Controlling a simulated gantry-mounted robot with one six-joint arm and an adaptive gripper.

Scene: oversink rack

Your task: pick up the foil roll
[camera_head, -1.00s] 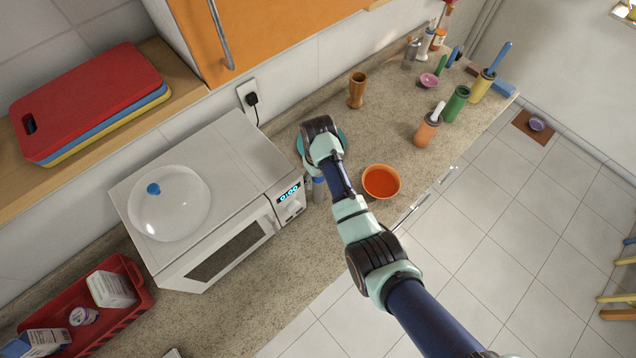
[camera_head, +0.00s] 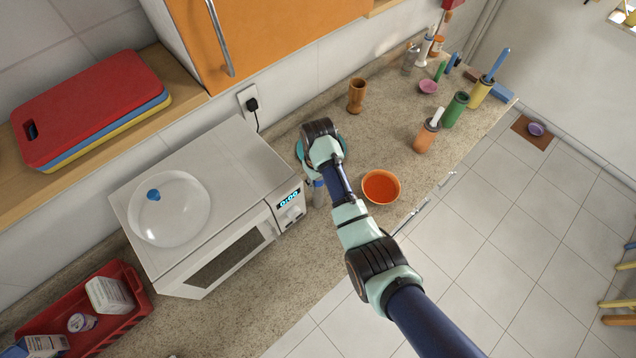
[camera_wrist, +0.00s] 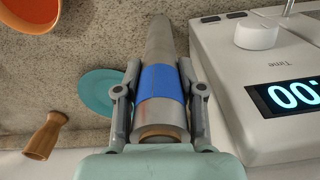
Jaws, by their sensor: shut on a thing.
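The foil roll (camera_wrist: 161,95) is a grey cylinder with a blue band around its middle. In the wrist view it lies between the two fingers of my gripper (camera_wrist: 162,92), which is shut on it. One end of the roll, with a brown core, faces the camera. In the head view my wrist hides most of the roll, and only a small grey and blue part (camera_head: 319,193) shows beside the microwave. I cannot tell whether the roll touches the counter.
The white microwave (camera_head: 215,195) stands close beside the roll, with a glass lid (camera_head: 168,208) on top. An orange bowl (camera_head: 381,187), a teal plate (camera_wrist: 104,92) and a wooden vase (camera_head: 356,96) are nearby. A red basket (camera_head: 128,318) stands at lower left. The counter between bowl and vase is clear.

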